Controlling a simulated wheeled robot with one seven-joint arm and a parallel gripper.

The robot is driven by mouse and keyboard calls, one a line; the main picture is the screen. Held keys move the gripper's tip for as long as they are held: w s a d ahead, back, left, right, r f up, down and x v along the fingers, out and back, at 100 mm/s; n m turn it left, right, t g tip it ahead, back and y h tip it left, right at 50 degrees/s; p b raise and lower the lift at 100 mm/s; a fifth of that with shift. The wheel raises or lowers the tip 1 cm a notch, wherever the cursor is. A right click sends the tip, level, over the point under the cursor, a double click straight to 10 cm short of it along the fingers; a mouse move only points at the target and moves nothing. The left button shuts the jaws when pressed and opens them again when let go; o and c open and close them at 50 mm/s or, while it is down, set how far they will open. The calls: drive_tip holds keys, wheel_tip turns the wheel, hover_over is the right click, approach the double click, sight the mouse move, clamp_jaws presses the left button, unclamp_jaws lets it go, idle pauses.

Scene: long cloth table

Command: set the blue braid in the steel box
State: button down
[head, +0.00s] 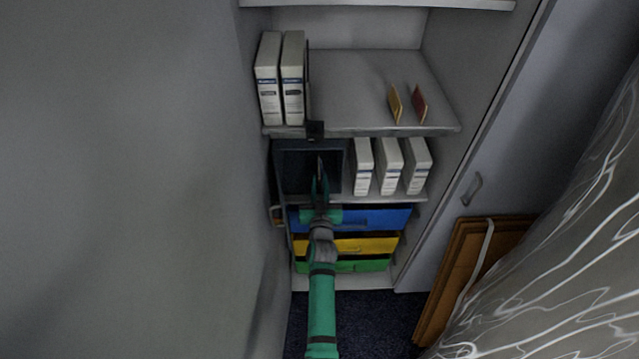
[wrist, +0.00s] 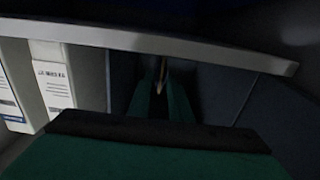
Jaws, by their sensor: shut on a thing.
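My gripper (head: 320,165) reaches into the cabinet at the middle shelf, in front of a dark grey open-fronted box (head: 293,172), which may be the steel box. In the wrist view the green fingers (wrist: 161,95) are close together on a thin thing (wrist: 162,74). Only a narrow pale edge of it shows, so I cannot tell whether it is the blue braid. No blue braid can be made out elsewhere. The fingertips appear in front of or just inside the dark opening; the depth is unclear.
The upper shelf edge (head: 370,131) runs just above my gripper and crosses the wrist view (wrist: 200,46). White binders (head: 389,167) stand right of the box. Blue (head: 385,217), yellow (head: 375,244) and green (head: 370,264) drawers lie below. A grey wall is close at left.

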drive_tip(key=shift+w, duration=0.1)
drive_tip(key=shift+f, duration=0.1)
drive_tip(key=c, duration=1.6)
unclamp_jaws()
drive_tip(key=shift+a, duration=0.1)
